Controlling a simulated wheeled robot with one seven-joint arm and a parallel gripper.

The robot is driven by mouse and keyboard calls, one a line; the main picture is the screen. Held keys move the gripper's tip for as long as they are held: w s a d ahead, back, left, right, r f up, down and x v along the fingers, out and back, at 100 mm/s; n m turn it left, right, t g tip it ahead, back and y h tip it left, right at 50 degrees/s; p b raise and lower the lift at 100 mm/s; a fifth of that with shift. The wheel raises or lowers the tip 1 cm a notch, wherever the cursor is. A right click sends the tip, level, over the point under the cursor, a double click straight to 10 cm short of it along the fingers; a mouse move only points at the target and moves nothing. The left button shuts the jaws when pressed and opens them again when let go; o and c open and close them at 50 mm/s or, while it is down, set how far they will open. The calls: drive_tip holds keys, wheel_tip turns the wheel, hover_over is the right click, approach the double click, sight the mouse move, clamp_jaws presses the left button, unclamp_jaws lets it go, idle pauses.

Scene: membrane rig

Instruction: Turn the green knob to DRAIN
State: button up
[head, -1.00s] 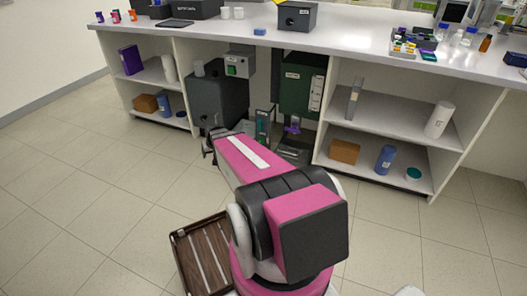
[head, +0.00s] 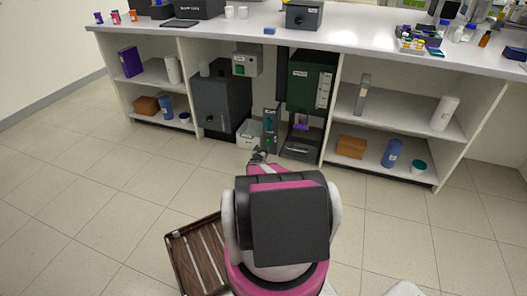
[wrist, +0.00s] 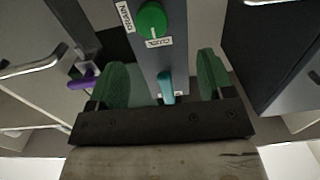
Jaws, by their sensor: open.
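The green knob (wrist: 151,20) is on a narrow grey panel (wrist: 170,50) at the top of the wrist view. A DRAIN label (wrist: 126,17) is to its left and a CLOSE label (wrist: 159,42) just below it. A small pale mark on the knob's lower edge points toward the CLOSE label. My gripper (wrist: 162,78) is open and empty, its two green-padded fingers apart and below the knob in the picture, not touching it. In the head view my gripper (head: 258,156) is low before the under-bench bay. The knob is too small to make out there.
A teal lever (wrist: 166,88) shows between my fingers. A purple handle (wrist: 83,80) is left of them. In the head view a dark grey cabinet (head: 219,100) and a dark green unit (head: 304,85) flank the panel. A brown slatted tray (head: 196,262) is on the floor.

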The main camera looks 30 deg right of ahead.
sight(268, 142)
drive_tip(key=shift+h, duration=0.3)
drive_tip(key=shift+s+d+f+x, duration=0.1)
drive_tip(key=shift+f+x, duration=0.05)
drive_tip(key=shift+x, duration=1.4)
drive_tip(key=shift+s+d+f+x, duration=0.1)
drive_tip(key=shift+f+x, duration=0.05)
drive_tip(key=shift+x, duration=1.45)
drive_tip(key=shift+s+d+f+x, duration=0.1)
drive_tip(key=shift+s+x, duration=0.05)
drive_tip(key=shift+x, duration=1.4)
drive_tip(key=c, duration=0.9)
drive_tip(key=shift+m, duration=1.9)
